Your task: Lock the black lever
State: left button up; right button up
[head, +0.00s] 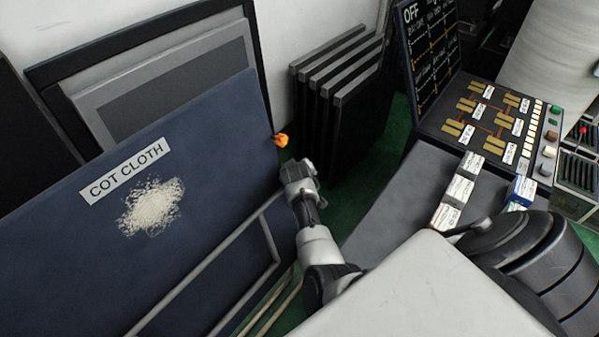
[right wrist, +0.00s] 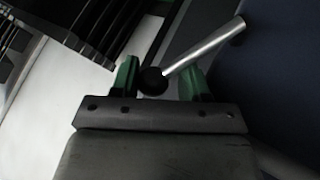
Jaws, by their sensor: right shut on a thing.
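The black lever shows in the right wrist view as a round black knob (right wrist: 152,81) on a straight silver rod, which slants up to the right. My right gripper (right wrist: 160,84) has its green fingers on either side of the knob and is shut on it. The knob sits closer to the left finger in that view. In the head view an arm of mine reaches up past the right edge of the blue panel, with its hand (head: 300,174) at the end. Its fingers and the black lever are hidden there. My left gripper is not in view.
A blue panel (head: 60,250) labelled COT CLOTH stands left of the arm. A small orange thing (head: 281,140) is at its edge, just above the hand. Black slatted panels (head: 345,120) stand behind. A control console (head: 480,125) and small boxes (head: 455,190) are at right.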

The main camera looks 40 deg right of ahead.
jog(key=shift+s+d+f, duration=0.1)
jog(key=shift+s+f, duration=0.15)
jog(key=shift+f, duration=0.05)
